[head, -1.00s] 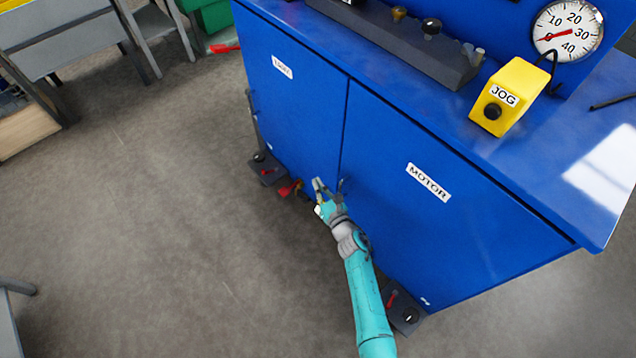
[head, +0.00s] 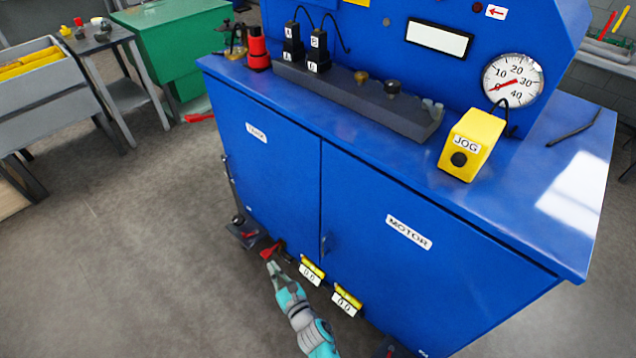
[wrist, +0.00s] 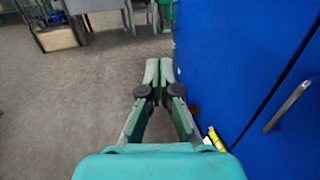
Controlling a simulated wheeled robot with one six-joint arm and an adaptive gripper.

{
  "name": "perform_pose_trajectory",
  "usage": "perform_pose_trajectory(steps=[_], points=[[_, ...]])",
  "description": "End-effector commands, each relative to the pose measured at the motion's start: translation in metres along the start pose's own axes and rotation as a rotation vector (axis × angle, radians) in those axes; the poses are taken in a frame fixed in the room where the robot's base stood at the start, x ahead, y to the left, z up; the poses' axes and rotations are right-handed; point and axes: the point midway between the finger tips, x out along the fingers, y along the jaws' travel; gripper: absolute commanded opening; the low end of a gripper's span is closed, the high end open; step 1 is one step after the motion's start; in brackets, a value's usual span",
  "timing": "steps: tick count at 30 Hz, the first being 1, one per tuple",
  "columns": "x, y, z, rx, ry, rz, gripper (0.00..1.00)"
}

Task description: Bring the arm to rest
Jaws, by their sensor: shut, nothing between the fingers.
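My gripper (head: 272,268) is shut and empty at the end of my teal arm. In the head view it is low in front of the blue crimper cabinet (head: 262,180), near the bottom of the left door. In the wrist view my gripper (wrist: 158,72) points out over the grey floor, with its fingertips together. The blue cabinet (wrist: 235,60) stands close along its right side there. I cannot tell whether the fingers touch anything.
Yellow-topped counters (head: 312,270) show low at the cabinet's front. A green bin (head: 180,40) and a grey cart (head: 105,45) stand at the back left. The floor at left is open.

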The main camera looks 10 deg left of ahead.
Motion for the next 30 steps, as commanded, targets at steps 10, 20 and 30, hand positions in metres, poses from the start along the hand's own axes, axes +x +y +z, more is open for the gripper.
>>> perform_pose_trajectory(steps=[10,20,30], points=[[-0.048,-0.019,-0.013,0.188,0.011,-0.056,0.0],[-0.191,-0.056,-0.021,0.803,-0.032,-0.232,0.0],[-0.329,-0.063,0.007,1.441,-0.188,-0.397,0.0]])
